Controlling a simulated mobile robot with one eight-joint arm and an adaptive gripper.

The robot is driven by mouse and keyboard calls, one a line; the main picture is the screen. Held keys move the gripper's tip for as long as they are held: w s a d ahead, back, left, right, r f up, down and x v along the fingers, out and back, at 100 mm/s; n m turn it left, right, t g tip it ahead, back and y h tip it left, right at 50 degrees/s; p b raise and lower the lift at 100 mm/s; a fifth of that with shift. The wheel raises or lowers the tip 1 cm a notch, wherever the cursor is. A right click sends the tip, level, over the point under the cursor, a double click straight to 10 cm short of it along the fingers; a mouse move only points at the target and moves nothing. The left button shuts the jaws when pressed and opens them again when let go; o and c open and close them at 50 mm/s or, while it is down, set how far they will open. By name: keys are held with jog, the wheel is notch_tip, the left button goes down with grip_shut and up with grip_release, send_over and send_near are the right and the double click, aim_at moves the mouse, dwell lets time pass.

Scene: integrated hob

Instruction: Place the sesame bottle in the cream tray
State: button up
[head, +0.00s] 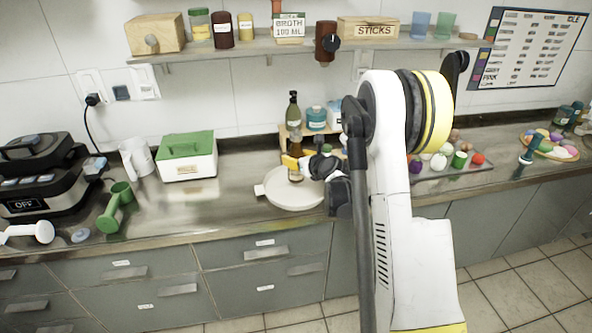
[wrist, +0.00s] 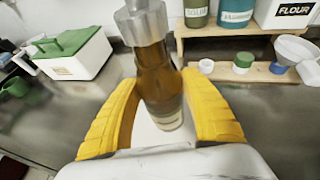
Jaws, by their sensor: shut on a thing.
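The sesame bottle, amber with a pale label near its base, is upright in my gripper (head: 297,164). I cannot tell whether the base touches the tray.
A wooden rack (wrist: 212,47) with jars stands just behind the tray. A white box with a green lid (head: 187,157) and a white jug (head: 136,158) are to the left. A wall shelf (head: 245,48) hangs above. Counter between box and tray is clear.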

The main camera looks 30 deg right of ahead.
notch_tip(320, 180, down, 4)
jog(key=shift+r+b, duration=0.1)
jog(key=shift+b, duration=0.9)
jog(key=shift+r, duration=0.1)
jog(key=o, duration=1.4)
